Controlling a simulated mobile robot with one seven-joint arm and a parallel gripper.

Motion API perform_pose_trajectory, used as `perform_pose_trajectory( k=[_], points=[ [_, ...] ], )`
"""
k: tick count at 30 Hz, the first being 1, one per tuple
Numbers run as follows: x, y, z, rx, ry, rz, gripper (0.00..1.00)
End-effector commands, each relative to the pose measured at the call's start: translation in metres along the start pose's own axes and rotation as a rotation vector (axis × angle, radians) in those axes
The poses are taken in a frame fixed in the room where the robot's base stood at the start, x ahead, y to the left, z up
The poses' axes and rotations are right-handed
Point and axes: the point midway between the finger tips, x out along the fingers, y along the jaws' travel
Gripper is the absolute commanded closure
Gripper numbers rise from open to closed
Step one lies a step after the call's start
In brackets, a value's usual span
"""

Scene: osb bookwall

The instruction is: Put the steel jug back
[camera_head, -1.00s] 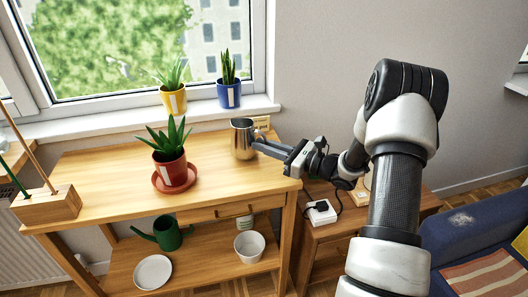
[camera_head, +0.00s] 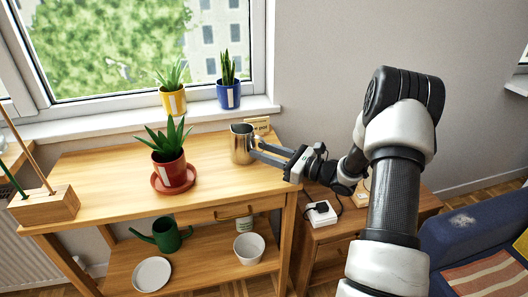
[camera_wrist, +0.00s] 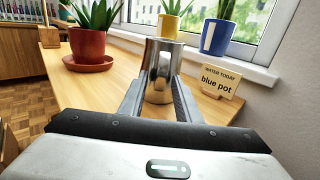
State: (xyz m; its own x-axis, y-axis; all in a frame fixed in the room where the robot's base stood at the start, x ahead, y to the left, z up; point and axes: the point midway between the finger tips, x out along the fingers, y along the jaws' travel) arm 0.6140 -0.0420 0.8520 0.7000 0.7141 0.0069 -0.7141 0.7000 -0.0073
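The steel jug (camera_head: 240,145) stands upright on the wooden table top near its back right, and it also shows straight ahead in the wrist view (camera_wrist: 160,68). My gripper (camera_head: 255,149) is open at table-top height, to the right of the jug. In the wrist view the two fingers are spread, with the lower part of the jug between them near the tips. I cannot tell whether a finger touches it. The jug's handle is not clearly visible. A card reading "WATER TODAY blue pot" (camera_wrist: 219,83) stands behind the jug.
A red pot with a plant (camera_head: 170,170) sits on a saucer left of the jug. Yellow (camera_head: 173,101) and blue (camera_head: 229,95) pots stand on the windowsill. A green watering can (camera_head: 163,236), a plate (camera_head: 152,274) and a white pot (camera_head: 249,248) are on the lower shelf.

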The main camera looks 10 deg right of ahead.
Motion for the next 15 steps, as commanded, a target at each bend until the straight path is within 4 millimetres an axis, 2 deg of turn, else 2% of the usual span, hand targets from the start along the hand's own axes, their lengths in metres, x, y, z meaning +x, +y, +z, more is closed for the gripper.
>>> perform_pose_trajectory(
  k=[3, 5, 15],
  points=[
    [0.000, 0.000, 0.007, 0.001, 0.000, 0.000, 0.70],
    [-0.009, -0.001, 0.003, 0.001, 0.002, -0.003, 0.70],
    [-0.082, -0.001, 0.003, 0.001, 0.001, -0.004, 0.70]
  ],
)
